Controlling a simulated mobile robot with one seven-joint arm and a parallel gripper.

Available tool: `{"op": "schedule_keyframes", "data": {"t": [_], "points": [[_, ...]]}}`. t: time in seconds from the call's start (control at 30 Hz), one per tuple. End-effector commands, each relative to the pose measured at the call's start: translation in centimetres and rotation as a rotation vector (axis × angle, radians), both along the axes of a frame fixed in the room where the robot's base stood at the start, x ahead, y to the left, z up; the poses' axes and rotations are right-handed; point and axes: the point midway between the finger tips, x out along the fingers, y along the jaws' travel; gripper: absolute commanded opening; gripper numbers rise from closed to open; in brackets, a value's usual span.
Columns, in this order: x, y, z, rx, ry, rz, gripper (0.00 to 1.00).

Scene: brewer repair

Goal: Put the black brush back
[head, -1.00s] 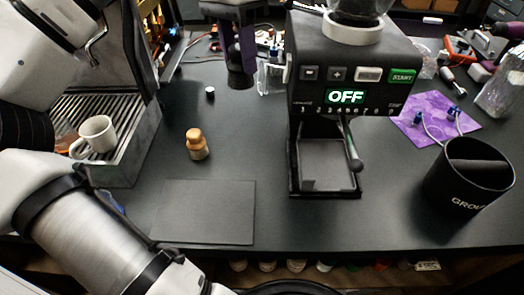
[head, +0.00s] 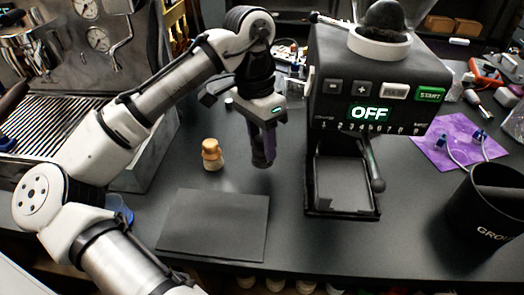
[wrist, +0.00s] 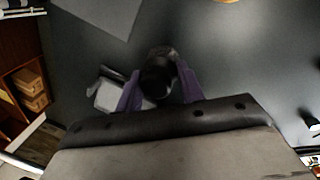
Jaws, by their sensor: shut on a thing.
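My gripper (head: 262,138), with purple fingers, hangs over the counter left of the grinder. It is shut on the black brush (head: 262,158), a dark, roughly cylindrical piece pointing down below the fingers. In the wrist view the brush (wrist: 158,72) shows end-on as a round black shape between the two purple fingers (wrist: 158,90). My fingers hide part of it. I cannot tell whether its lower end touches the counter.
A grinder (head: 345,85) reading OFF stands right of my gripper. A black bin (head: 490,215) and purple cloth (head: 455,145) are at right. An espresso machine (head: 100,60) stands at left.

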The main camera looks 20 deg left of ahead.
Motion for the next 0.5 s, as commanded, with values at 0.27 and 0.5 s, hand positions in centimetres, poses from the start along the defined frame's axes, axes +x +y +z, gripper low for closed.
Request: {"op": "schedule_keyframes", "data": {"t": [0.27, 0.5], "points": [[-0.1, 0.0, -3.4, -0.002, 0.001, -0.001, 0.17], [0.0, 0.0, -3.4, -0.001, 0.000, -0.001, 0.17]]}}
